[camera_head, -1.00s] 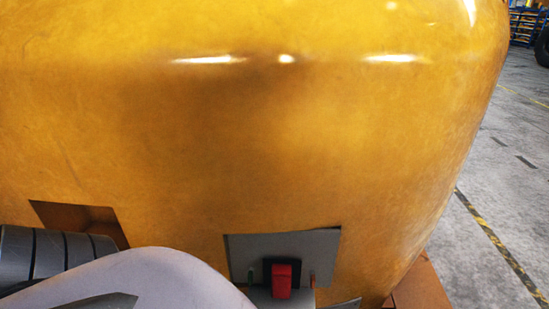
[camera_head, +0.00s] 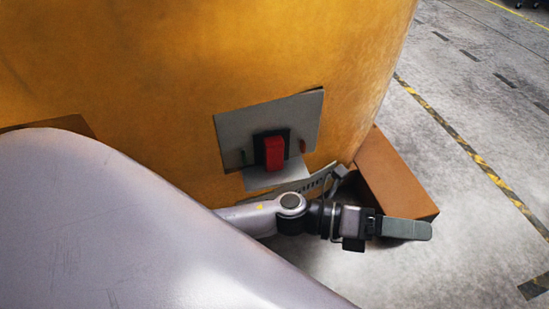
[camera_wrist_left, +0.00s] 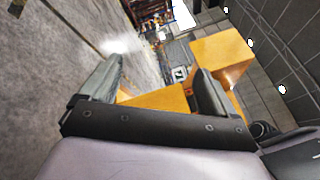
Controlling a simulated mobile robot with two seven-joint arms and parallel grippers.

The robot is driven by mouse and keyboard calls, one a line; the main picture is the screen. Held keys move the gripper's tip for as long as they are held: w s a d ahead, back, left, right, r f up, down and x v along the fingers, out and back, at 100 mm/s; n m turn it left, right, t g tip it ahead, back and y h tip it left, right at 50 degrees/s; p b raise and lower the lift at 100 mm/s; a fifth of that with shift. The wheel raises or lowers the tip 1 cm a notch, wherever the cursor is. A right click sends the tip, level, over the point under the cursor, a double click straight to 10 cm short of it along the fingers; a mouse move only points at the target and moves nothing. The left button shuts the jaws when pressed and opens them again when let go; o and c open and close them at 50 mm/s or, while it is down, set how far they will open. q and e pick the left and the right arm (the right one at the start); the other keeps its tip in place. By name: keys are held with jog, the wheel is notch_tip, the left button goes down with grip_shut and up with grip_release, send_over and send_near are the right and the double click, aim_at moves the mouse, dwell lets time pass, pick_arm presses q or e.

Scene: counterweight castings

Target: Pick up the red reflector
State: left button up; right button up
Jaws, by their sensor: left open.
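The red reflector (camera_head: 274,152) is a small upright red block on a black backing. It sits on a grey plate (camera_head: 235,128) on the side of the big yellow casting. My left gripper (camera_head: 408,228) is to the right of the reflector and lower in the picture, apart from it, with its fingers pointing right. In the left wrist view its two fingers (camera_wrist_left: 156,84) are spread with nothing held between them. The reflector does not show in the left wrist view. My right gripper is not in view.
The yellow casting (camera_head: 150,70) fills the upper left. A brown block (camera_head: 395,177) at its foot lies close behind my left gripper in the picture. Grey floor (camera_head: 480,110) with a yellow-black stripe (camera_head: 470,150) is open at the right. My pale arm covers the lower left.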

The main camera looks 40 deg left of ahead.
pick_arm(q)
notch_tip(320, 180, down, 5)
jog(key=s+m+g+y+b, duration=0.2)
jog(key=m+g, duration=0.3)
jog(key=m, duration=0.5)
jog(key=m+t+y+b, duration=0.1)
jog(key=m+y+b, duration=0.5)
jog(key=m+y, duration=1.1)
send_over(275, 153)
jog(key=d, duration=0.2)
jog(key=f+n+y, duration=0.1)
jog(key=f, duration=0.3)
jog(key=f+n+y, duration=0.1)
jog(key=f, duration=0.1)
jog(key=shift+s+a+n+y, duration=0.25)
jog(key=shift+s+n+y, duration=0.05)
jog(key=shift+s, duration=0.1)
jog(key=x, duration=0.6)
jog(key=shift+s+f+b, duration=0.2)
jog(key=shift+f+b, duration=0.2)
jog(key=shift+r, duration=0.1)
jog(key=c, duration=1.2)
